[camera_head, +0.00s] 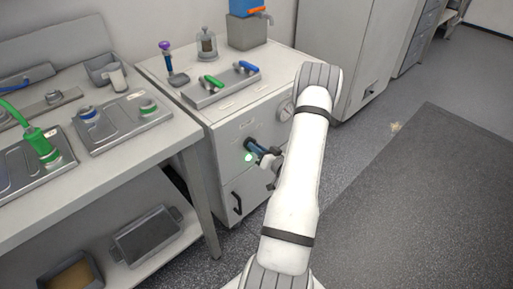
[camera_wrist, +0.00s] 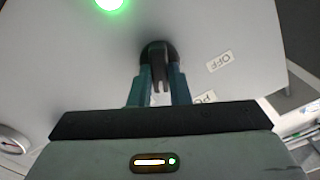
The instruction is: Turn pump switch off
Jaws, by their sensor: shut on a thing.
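The pump switch (camera_wrist: 158,52) is a dark knob on a pale cabinet front, next to an "OFF" label (camera_wrist: 220,61). A second label, partly hidden by my gripper, lies lower. My gripper (camera_wrist: 159,84) is shut on the switch, its two teal fingers on either side of the grey handle. In the head view my gripper (camera_head: 259,149) is at the front of the cabinet (camera_head: 228,139), and the switch is mostly hidden there. A green light (camera_wrist: 112,3) glows beside the switch; it also shows in the head view (camera_head: 248,158).
A round gauge (camera_head: 286,110) is on the cabinet front, right of my gripper. A door handle (camera_head: 237,203) is below. Green and blue valve handles sit on the cabinet top.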

